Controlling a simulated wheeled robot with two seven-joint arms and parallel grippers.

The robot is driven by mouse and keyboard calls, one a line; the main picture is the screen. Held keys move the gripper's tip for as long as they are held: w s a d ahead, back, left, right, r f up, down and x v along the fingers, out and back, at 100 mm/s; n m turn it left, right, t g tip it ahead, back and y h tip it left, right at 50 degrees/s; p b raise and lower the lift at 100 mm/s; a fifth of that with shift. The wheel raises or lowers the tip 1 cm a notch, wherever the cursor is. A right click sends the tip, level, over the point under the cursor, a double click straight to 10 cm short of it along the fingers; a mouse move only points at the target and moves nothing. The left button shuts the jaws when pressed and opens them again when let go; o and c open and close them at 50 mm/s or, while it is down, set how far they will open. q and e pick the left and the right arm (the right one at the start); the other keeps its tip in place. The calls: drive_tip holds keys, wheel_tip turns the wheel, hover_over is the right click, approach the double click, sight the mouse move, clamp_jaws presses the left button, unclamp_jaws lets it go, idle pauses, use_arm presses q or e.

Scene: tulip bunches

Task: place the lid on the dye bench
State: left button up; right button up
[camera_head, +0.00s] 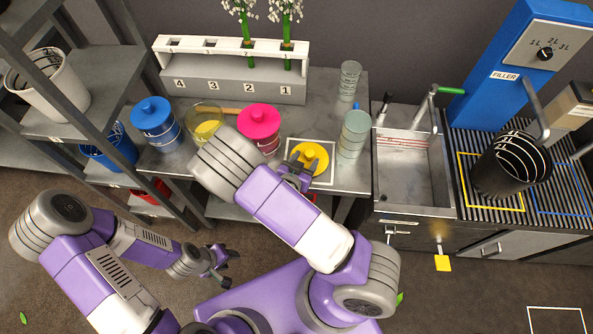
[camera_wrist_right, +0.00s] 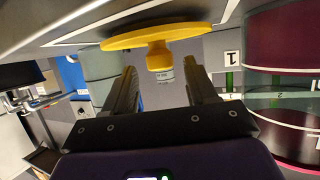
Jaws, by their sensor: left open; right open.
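The yellow lid (camera_head: 316,152) lies flat, knob up, inside a white outlined square on the grey dye bench (camera_head: 330,83). In the right wrist view, which is upside down, the lid (camera_wrist_right: 180,36) shows its knob (camera_wrist_right: 160,58) just past or at my open fingertips; contact is not clear. My right gripper (camera_head: 297,172) is open at the lid's front edge, its fingers partly hidden by my wrist. My left gripper (camera_head: 222,271) is open and empty, low in front of the bench, away from the lid.
A blue-lidded jar (camera_head: 155,122), an open jar with yellow contents (camera_head: 207,128) and a pink-lidded jar (camera_head: 260,125) stand left of the lid. Grey-green cups (camera_head: 354,133) stand right. A numbered rack (camera_head: 232,88) with flowers is behind. A sink (camera_head: 408,165) lies right.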

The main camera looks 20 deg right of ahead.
drive_tip(key=p+v, duration=0.1)
drive_tip(key=v, duration=0.8)
drive_tip(key=shift+s+p, duration=0.2)
drive_tip(key=shift+p, duration=0.15)
drive_tip(key=shift+a, duration=0.15)
